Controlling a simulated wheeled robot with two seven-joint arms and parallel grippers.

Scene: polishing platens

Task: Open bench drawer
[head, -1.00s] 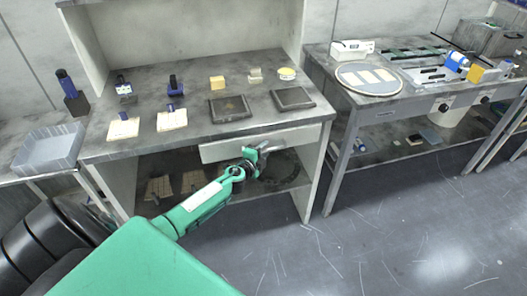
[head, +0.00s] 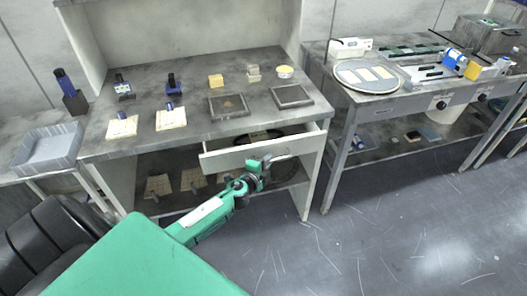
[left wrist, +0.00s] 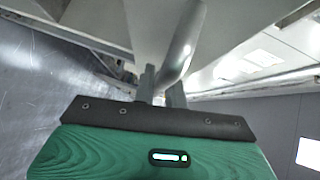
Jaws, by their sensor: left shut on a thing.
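The bench drawer (head: 225,160) is a pale front under the bench top (head: 190,130). It stands partly pulled out, with a dark gap and inside edge showing above its front. My left gripper (head: 262,165) is at the drawer front, right of its middle. In the left wrist view its two fingers (left wrist: 162,90) are shut on the drawer's rounded metal handle (left wrist: 180,55). In the head view the handle is hidden behind the gripper. My right gripper is not in view.
Two dark square plates (head: 229,106), blue-handled tools and small blocks stand on the bench top. Pale boards lie on the shelf below. A second bench (head: 400,100) with a round platen stands at right. The floor (head: 330,250) in front is clear.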

